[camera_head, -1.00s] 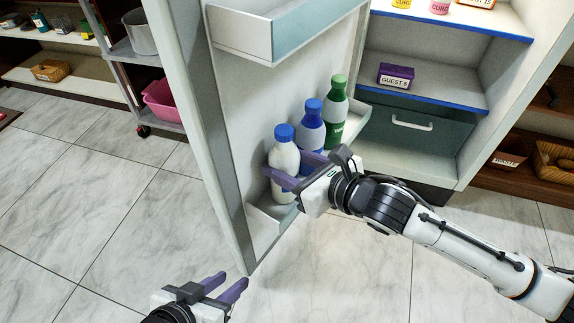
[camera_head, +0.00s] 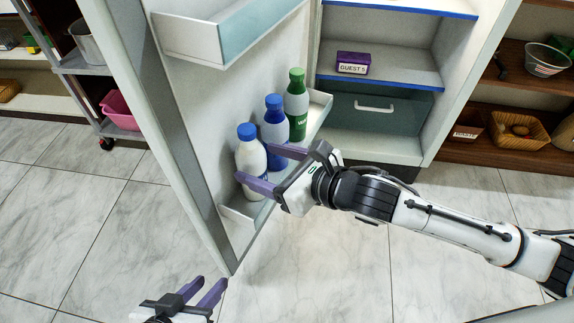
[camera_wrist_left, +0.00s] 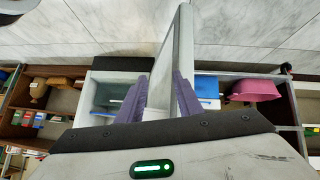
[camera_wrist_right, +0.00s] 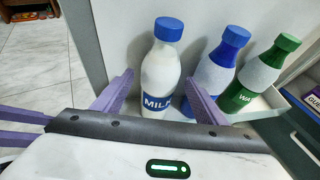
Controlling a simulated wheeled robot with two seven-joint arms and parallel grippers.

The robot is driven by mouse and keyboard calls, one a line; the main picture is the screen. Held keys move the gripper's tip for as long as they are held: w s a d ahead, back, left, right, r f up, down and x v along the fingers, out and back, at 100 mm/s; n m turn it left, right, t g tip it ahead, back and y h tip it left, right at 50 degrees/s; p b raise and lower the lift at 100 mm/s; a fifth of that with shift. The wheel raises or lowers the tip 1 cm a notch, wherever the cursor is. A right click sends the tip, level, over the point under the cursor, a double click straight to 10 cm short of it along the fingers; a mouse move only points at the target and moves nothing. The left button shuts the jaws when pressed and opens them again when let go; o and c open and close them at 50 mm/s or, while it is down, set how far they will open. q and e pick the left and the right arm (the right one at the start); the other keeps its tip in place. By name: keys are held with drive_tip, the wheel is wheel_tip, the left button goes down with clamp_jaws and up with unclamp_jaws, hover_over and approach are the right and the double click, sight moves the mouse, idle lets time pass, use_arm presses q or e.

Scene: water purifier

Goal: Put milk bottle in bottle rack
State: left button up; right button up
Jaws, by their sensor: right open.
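The milk bottle (camera_head: 250,160), white with a blue cap, stands upright at the near end of the lower door shelf (camera_head: 238,212), a rack-like tray holding bottles. It also shows in the right wrist view (camera_wrist_right: 160,68), with its label. My right gripper (camera_head: 254,163) is open, with one finger on either side of the milk bottle. In the right wrist view gaps show between the bottle and both fingers. My left gripper (camera_head: 210,283) is open and empty, low at the front, away from the bottles; its fingers also show in the left wrist view (camera_wrist_left: 160,76).
A blue-capped bottle (camera_head: 274,125) and a green bottle (camera_head: 297,105) stand behind the milk bottle on the same shelf. An upper door shelf (camera_head: 190,38) overhangs them. The fridge drawer (camera_head: 375,122) is shut. The tiled floor (camera_head: 130,225) in front is clear.

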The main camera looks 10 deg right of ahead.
drive_tip(key=p+v, duration=0.2)
drive_tip(key=v, duration=0.7)
drive_tip(key=s+a+f+m, duration=0.1)
drive_tip(key=s+f+m, duration=0.15)
drive_tip(key=m, duration=0.85)
drive_tip(key=s+a+f+m, duration=0.1)
drive_tip(key=a+f+m, duration=0.15)
drive_tip(key=m, duration=0.75)
drive_tip(key=s+d+f+m+h, duration=0.1)
drive_tip(key=s+d+f+m, duration=0.1)
drive_tip(key=m, duration=0.5)
drive_tip(key=s+d+f+m+h, duration=0.2)
drive_tip(key=s+d+f+m, duration=0.1)
drive_tip(key=f+m, duration=0.2)
drive_tip(key=s+d+f+m+g+h, duration=0.1)
drive_tip(key=s+d+f+m+h, duration=0.1)
drive_tip(key=m, duration=0.7)
wheel_tip(320, 180, down, 3)
drive_tip(key=shift+s+d+r, duration=0.2)
drive_tip(key=shift+s+d, duration=0.55)
drive_tip(key=shift+d, duration=0.15)
